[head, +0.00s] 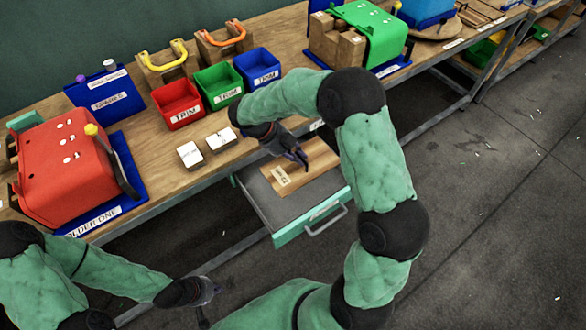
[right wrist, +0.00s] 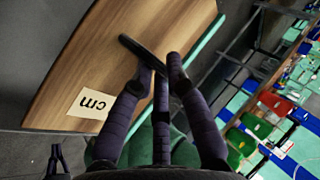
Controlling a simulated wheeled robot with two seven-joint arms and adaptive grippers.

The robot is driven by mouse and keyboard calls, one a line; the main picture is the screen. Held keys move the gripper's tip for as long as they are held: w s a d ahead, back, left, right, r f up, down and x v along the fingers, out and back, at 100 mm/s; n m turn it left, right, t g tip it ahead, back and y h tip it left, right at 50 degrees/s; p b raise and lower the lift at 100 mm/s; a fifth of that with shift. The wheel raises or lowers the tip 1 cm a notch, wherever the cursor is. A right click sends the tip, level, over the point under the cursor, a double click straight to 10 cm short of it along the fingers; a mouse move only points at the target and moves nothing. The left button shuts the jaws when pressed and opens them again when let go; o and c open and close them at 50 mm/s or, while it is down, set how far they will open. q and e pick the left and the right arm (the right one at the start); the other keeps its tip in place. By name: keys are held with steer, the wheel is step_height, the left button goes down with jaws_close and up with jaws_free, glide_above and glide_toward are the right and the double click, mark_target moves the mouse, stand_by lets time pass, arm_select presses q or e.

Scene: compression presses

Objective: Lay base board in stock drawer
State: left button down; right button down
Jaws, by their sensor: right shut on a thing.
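The base board (head: 300,183) is a flat light-brown wooden board with a white label. It shows over the grey floor of the open stock drawer (head: 262,200); I cannot tell whether it rests on the floor or is held just above it.
The drawer's handle (head: 326,221) sticks out over clear floor.

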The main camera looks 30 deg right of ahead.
mark_target(292, 166)
steer(key=f+b, duration=0.1)
steer(key=a+f, duration=0.1)
steer(key=f+b, duration=0.1)
steer(key=f, duration=0.1)
steer(key=shift+w+a+f+b, duration=0.1)
steer(key=shift+a+b, duration=0.2)
steer(key=shift+b, duration=0.05)
steer(key=shift+d+f, duration=0.1)
steer(key=shift+f, duration=0.3)
steer(key=shift+f, duration=0.5)
steer(key=c, duration=1.2)
jaws_free()
steer(key=shift+c, duration=0.2)
